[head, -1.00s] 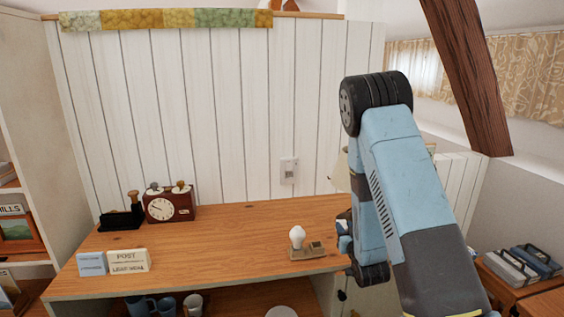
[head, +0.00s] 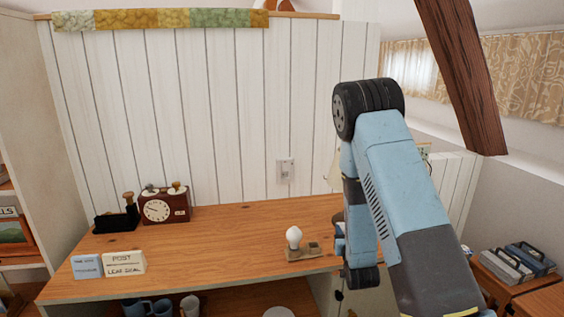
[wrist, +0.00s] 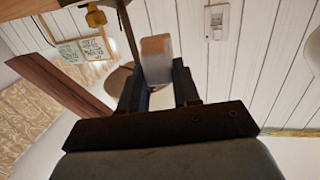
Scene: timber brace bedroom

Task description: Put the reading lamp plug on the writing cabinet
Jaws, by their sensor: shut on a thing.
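My gripper (wrist: 158,86) is shut on a pale, tan-edged block, which I take to be the reading lamp plug (wrist: 156,58). It sticks out beyond the dark fingers in the wrist view. In the head view my fingers and the plug are hidden behind my arm. The wooden-topped cabinet, which looks like the writing cabinet (head: 220,238), spans the middle of the head view. My wrist is at its right end; the gap between plug and top cannot be told. A cream shade (head: 334,172) shows partly behind my arm.
On the top stand a red-brown clock (head: 163,207), a black holder (head: 117,219), small signs (head: 124,263) and a bulb on a wooden base (head: 295,243). A wall switch (head: 286,171) is behind. The top's middle is clear. A slanting timber brace (head: 462,75) is at right.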

